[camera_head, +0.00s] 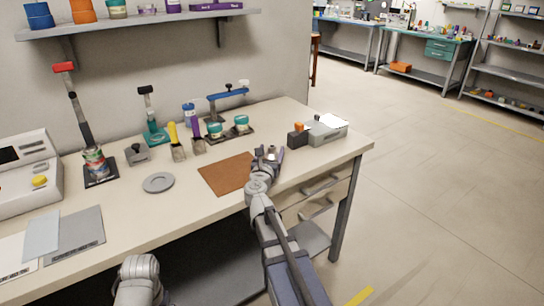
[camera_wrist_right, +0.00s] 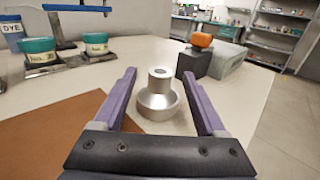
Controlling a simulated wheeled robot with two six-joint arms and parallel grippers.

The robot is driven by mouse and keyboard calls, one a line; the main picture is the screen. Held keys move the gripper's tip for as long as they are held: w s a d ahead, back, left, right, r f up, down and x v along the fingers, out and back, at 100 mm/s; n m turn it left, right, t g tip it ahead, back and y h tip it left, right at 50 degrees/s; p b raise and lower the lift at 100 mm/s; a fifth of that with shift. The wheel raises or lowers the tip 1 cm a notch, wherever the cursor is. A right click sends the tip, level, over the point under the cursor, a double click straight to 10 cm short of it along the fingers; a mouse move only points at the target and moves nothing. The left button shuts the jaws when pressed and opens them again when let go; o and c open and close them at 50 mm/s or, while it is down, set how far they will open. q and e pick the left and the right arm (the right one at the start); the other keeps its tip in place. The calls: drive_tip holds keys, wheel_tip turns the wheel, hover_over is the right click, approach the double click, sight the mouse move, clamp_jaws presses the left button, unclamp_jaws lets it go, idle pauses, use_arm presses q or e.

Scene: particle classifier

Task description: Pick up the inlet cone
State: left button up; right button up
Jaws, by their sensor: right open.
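The inlet cone (camera_wrist_right: 158,101) is a silver metal piece with a wide round base and a narrower neck. It stands upright on the table, between the two purple fingers of my right gripper (camera_wrist_right: 160,95) in the right wrist view. The fingers are spread, with a gap on each side of the cone. In the head view my right gripper (camera_head: 270,154) reaches over the table beside the brown mat, and the cone is small and partly hidden there. Only a part of my left arm shows at the bottom of the head view; its gripper does not show.
The brown mat (camera_head: 225,174) lies left of the cone. A grey box (camera_head: 328,129) and a dark block with an orange top (camera_head: 298,135) stand beyond it to the right. Teal-lidded jars (camera_head: 241,122) and scoops stand behind. A grey disc (camera_head: 158,182) lies farther left.

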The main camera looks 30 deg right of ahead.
drive_tip(key=shift+x, duration=2.6)
drive_tip(key=shift+f, duration=0.1)
clamp_jaws()
